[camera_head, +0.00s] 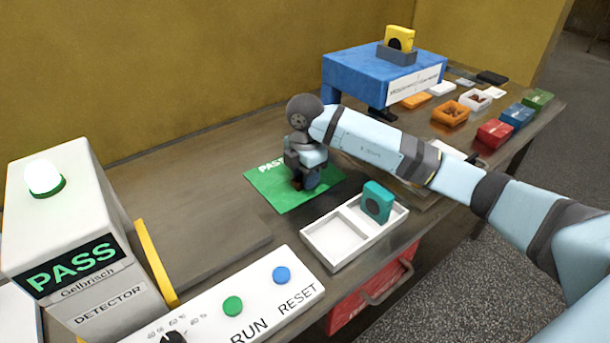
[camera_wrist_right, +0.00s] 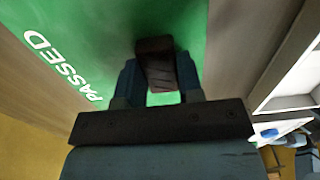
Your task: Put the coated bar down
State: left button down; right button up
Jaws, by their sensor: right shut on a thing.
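The coated bar (camera_wrist_right: 155,62) is dark brown and sits between the two fingers of my right gripper (camera_wrist_right: 160,85) in the right wrist view. The gripper is shut on it. In the head view my right gripper (camera_head: 303,183) points down over the green mat (camera_head: 267,198) marked PASSED, and the bar is mostly hidden there. The mat also fills much of the right wrist view (camera_wrist_right: 110,40). The bar is at or just above the mat; I cannot tell whether it touches. My left gripper is not in view.
A white two-part tray (camera_head: 322,262) holding a teal block (camera_head: 377,202) stands just right of the mat. A detector (camera_head: 75,235) showing PASS and a RUN/RESET panel (camera_head: 255,290) are at front left. A blue stand (camera_head: 355,72) and small coloured bins (camera_head: 495,132) stand at the back right.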

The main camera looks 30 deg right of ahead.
jog(key=o, duration=0.7)
jog(key=shift+f, duration=0.1)
notch_tip(320, 180, up, 12)
jog(key=shift+r+p, duration=0.2)
jog(key=shift+p, duration=0.4)
